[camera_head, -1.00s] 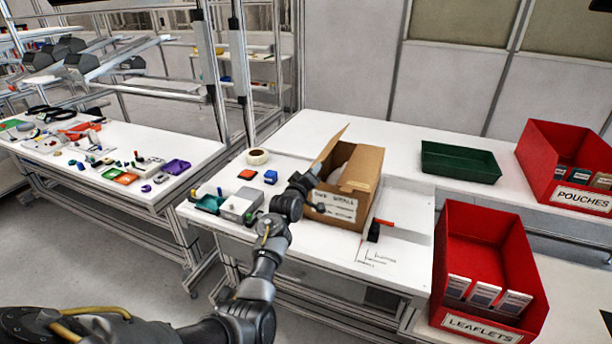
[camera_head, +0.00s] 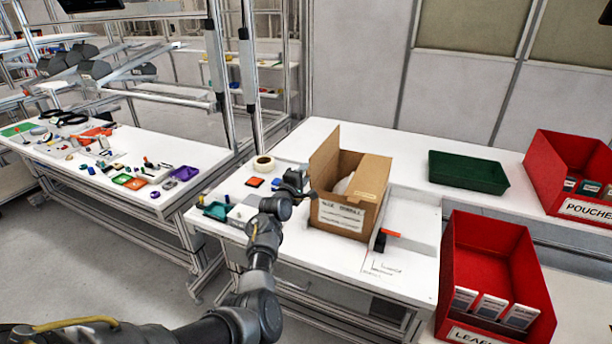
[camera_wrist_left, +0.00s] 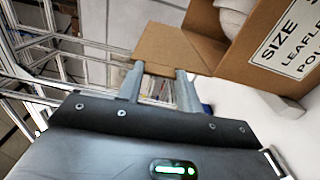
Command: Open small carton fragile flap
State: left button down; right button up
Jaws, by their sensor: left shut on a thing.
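An open brown cardboard carton (camera_head: 372,210) stands on the white table with a label reading "SIZE" (camera_head: 341,215) on its front. A pale rounded shell (camera_head: 343,185) shows inside it. A side flap (camera_head: 324,158) stands up at its left. A smaller flap (camera_head: 368,189) shows at its right. My left gripper (camera_head: 306,191) is at the carton's left side. In the left wrist view the gripper (camera_wrist_left: 160,72) is shut on the flap (camera_wrist_left: 172,46), with its fingers spaced apart at the flap's edge. The exact contact is small and partly hidden. My right gripper is not in view.
A tape roll (camera_head: 264,163), an orange-topped item (camera_head: 254,182) and a teal tray (camera_head: 216,210) lie left of the carton. A green tray (camera_head: 468,172) and red bins (camera_head: 492,262) stand further right.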

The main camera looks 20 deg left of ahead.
pick_arm(q)
jog(key=shift+a+n, duration=0.2)
jog(key=shift+n, duration=0.1)
jog(key=c, duration=0.9)
grip_release()
jog(key=s+b, duration=0.1)
jog(key=s, duration=0.9)
jog(key=shift+s+d+b, duration=0.1)
jog(key=shift+s+b, duration=0.25)
jog(key=shift+s, duration=0.05)
